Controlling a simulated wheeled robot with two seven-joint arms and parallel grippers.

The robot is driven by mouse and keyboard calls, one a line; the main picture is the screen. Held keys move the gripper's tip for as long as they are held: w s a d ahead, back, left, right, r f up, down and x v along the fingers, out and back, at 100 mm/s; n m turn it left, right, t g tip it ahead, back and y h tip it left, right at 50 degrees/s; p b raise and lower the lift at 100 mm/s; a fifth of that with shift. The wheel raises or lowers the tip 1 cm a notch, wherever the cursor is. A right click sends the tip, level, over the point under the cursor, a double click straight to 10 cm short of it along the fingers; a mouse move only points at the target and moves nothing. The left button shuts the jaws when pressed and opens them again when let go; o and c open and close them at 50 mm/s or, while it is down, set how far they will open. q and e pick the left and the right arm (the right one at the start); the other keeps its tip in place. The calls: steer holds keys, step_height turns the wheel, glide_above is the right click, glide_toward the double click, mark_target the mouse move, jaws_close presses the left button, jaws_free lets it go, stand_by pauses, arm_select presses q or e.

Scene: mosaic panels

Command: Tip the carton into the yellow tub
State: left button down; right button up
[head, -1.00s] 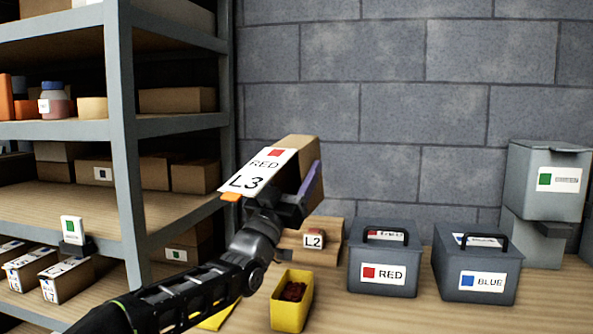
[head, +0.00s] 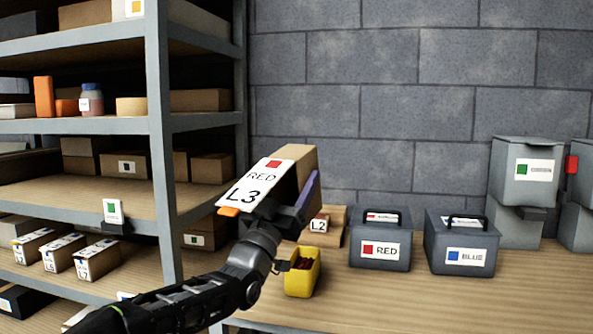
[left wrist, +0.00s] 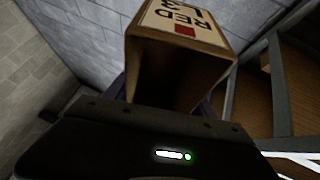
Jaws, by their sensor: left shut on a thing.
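The carton (head: 300,168), brown with a white label reading RED L3 and a red square, is held in the air by my left gripper (head: 272,205). The gripper is shut on it, and the carton is tilted. In the left wrist view the carton (left wrist: 190,30) shows an open end with a dark inside; I cannot tell what is in it. The yellow tub (head: 300,284) stands on the wooden bench below and slightly right of the gripper, apart from the carton. Dark red pieces show inside the tub. My right gripper is not in view.
A carton marked L2 (head: 319,224) sits behind the tub. Grey boxes marked RED (head: 380,249) and BLUE (head: 466,256) stand to the right, with stacked grey bins (head: 524,180) beyond. A metal shelf (head: 160,150) with several cartons fills the left. A block wall is behind.

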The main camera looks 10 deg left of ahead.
arm_select(q)
steer(key=s+a+f+b, duration=0.2)
steer(key=s+f+b, duration=0.1)
steer(key=f, duration=1.2)
steer(key=s+a+f+b, duration=0.2)
steer(key=s+f, duration=0.3)
steer(key=f, duration=1)
steer(key=s+a+f+b, duration=0.2)
steer(key=s+f+b, duration=0.2)
steer(key=f, duration=1.1)
steer(key=shift+s+f+y+b, duration=0.3)
steer(key=shift+s+y+b, duration=0.1)
steer(key=shift+b, duration=0.1)
steer(key=shift+d, duration=0.15)
